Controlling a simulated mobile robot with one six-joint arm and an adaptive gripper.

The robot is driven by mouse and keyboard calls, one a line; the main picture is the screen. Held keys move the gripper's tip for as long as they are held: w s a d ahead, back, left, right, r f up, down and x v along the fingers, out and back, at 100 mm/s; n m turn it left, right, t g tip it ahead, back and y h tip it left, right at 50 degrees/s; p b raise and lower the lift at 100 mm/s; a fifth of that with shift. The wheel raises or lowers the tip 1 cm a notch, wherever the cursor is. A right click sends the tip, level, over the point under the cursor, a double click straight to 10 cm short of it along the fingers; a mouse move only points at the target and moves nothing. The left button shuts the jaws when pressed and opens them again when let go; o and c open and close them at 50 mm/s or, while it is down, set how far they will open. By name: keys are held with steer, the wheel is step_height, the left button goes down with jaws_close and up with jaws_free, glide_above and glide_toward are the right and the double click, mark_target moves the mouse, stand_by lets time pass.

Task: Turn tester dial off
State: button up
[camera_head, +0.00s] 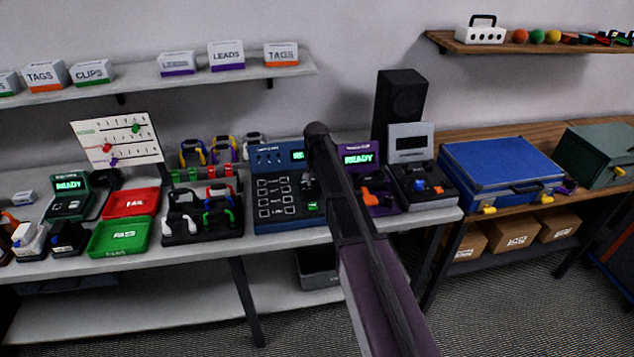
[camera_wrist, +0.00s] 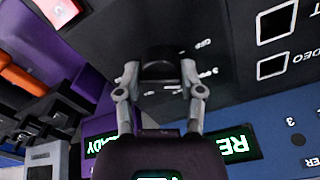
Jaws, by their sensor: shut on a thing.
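The tester (camera_head: 278,218) is a blue unit with a dark face, a lit green display and several square outlined sockets, in the middle of the bench. Its black dial (camera_wrist: 160,58) sits between the fingertips of my gripper (camera_wrist: 160,76) in the wrist view, one finger on each side. My gripper is shut on the dial. Small white marks lie around the dial; a short label (camera_wrist: 205,43) beside it is too blurred to read surely. My arm hides the dial and the tester's right part in the head view.
A purple unit (camera_head: 357,160) reading READY stands close right of the tester, with an orange part before it. A black cable rack (camera_head: 202,224) stands left, beside the red FAIL tray (camera_head: 131,202) and green PASS tray (camera_head: 119,236). A blue case (camera_head: 500,165) lies farther right.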

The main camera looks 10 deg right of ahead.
steer(key=n, duration=0.5)
steer(key=shift+s, duration=0.1)
stand_by(0.3)
steer(key=o, duration=1.2)
steer(key=shift+r, duration=0.1)
